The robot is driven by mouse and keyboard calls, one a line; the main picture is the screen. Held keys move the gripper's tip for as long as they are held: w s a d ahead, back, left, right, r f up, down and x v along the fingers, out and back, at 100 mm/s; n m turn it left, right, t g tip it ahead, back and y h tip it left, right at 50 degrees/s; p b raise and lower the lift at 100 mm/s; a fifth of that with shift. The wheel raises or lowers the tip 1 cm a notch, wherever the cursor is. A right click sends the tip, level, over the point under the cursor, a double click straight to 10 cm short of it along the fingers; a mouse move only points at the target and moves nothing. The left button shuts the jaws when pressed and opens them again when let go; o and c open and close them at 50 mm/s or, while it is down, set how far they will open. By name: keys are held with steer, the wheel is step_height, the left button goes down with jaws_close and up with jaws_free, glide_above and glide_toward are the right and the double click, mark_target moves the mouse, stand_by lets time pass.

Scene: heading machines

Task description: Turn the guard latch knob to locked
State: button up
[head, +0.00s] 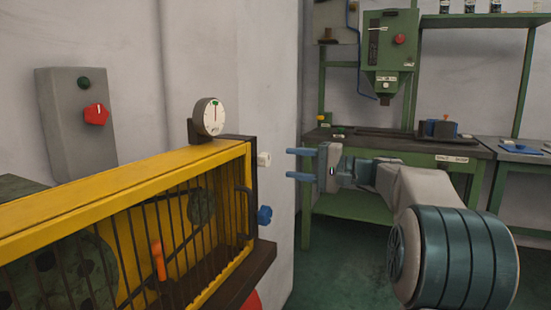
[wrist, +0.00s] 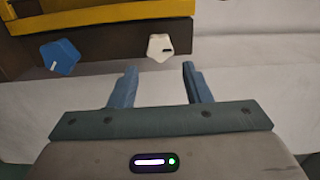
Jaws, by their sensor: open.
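The yellow machine guard (head: 120,192) has two knobs on its dark right end. The upper is a white knob (head: 264,159) and the lower is a blue knob (head: 265,215). I cannot tell which is the guard latch knob. In the wrist view the white knob (wrist: 160,47) has a dark mark towards its right, and the blue knob (wrist: 60,57) has a white mark towards its lower left. My gripper (head: 290,164) is open and empty, its blue fingers pointing at the guard's end. In the wrist view the fingertips (wrist: 159,68) are just short of the white knob, apart from it.
A grey wall box (head: 75,118) carries a red knob (head: 96,114). A dial gauge (head: 211,116) stands on the guard, and an orange handle (head: 158,259) is at its front bars. A green drill press (head: 388,45) and workbench stand behind my arm.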

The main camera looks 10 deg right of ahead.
steer(key=v, duration=0.5)
steer(key=shift+s+d+p, duration=0.1)
steer(key=shift+d+p, duration=0.05)
steer(key=shift+p, duration=0.2)
steer(key=s+a+n+g+h+p, duration=0.1)
steer(key=s+a+g+h+p, duration=0.5)
steer(key=s+a+p, duration=0.65)
steer(key=s+d+r+n+g+h+p, duration=0.1)
steer(key=s+n+h+p, duration=0.2)
steer(key=s+p, duration=0.5)
steer(key=s+r+n+h+p, duration=0.2)
steer(key=s+h+p, duration=0.3)
steer(key=s+p, duration=0.3)
steer(key=shift+s+d+r+n+g+h+p, duration=0.3)
steer(key=shift+s+d+n+g+p, duration=0.1)
steer(key=shift+p, duration=0.8)
